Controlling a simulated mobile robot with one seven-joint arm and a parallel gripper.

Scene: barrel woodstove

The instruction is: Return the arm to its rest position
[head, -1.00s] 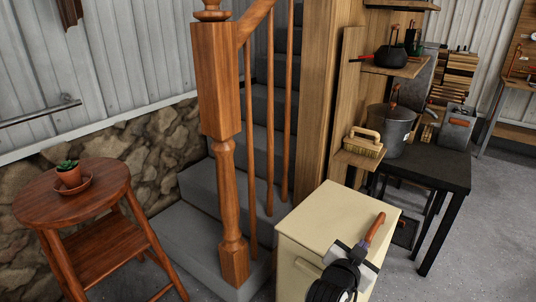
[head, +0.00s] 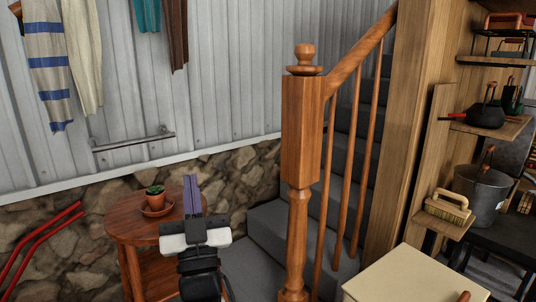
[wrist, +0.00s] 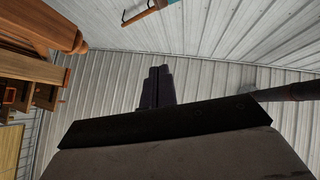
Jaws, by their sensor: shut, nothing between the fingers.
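My gripper (head: 191,190) is raised in the lower left-middle of the head view, fingers pointing up. Its two dark fingers are together and nothing is between them. It appears in front of the right edge of the round wooden stool (head: 125,225). In the wrist view the closed fingers (wrist: 157,86) point at the corrugated metal wall, with no object at their tips.
A potted plant (head: 155,199) stands on the stool. The wooden newel post (head: 300,140) and stairs are to the right of my gripper. A cream cabinet (head: 410,280) stands at lower right, with a wooden handle (head: 464,296) partly visible. A towel bar (head: 133,142) is on the wall.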

